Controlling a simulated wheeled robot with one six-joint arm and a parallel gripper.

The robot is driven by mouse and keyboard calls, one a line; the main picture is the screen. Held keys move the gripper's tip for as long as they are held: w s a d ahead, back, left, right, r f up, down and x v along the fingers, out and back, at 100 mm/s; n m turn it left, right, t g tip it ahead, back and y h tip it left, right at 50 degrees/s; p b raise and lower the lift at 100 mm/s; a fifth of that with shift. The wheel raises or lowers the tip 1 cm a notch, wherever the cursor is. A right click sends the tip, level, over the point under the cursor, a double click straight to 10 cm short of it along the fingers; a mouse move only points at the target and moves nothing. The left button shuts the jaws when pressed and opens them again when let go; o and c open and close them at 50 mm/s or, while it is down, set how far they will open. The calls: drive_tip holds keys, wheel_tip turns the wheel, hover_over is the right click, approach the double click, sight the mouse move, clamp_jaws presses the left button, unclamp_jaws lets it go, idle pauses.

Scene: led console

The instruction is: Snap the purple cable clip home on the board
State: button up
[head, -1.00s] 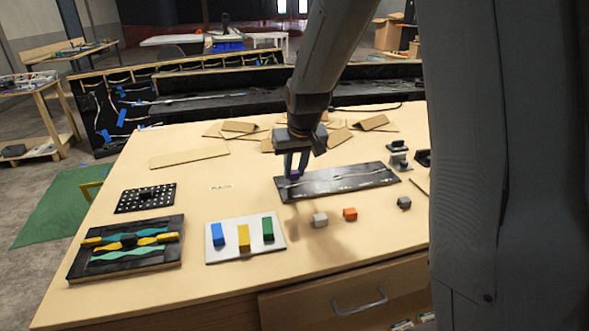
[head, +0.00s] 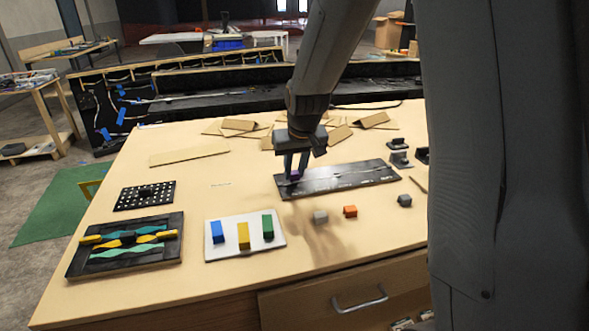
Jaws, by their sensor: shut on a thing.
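The purple cable clip (head: 295,174) is between the fingers of my gripper (head: 297,171), at the left end of the black board (head: 345,179). My gripper points down and is shut on the clip. The clip is at or just over the board's surface; I cannot tell whether it is seated. The board lies on the wooden table with a pale cable line along it. The clip's underside is hidden.
Loose grey (head: 320,217), orange (head: 350,211) and dark grey (head: 404,200) blocks lie in front of the board. A white plate (head: 229,247) with blue, yellow and green blocks sits front left. Cardboard pieces (head: 190,154) lie behind. A grey stand (head: 399,155) is at the right.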

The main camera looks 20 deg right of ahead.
drive_tip(key=shift+f+b, duration=0.3)
drive_tip(key=shift+f, duration=0.35)
idle(0.5)
idle(0.4)
drive_tip(key=o, duration=1.1)
drive_tip(key=shift+c, duration=0.2)
drive_tip(key=shift+r, duration=0.1)
drive_tip(key=b+v, duration=0.1)
drive_tip(key=v, duration=0.6)
drive_tip(key=shift+s+r, duration=0.2)
drive_tip(key=shift+r, duration=0.05)
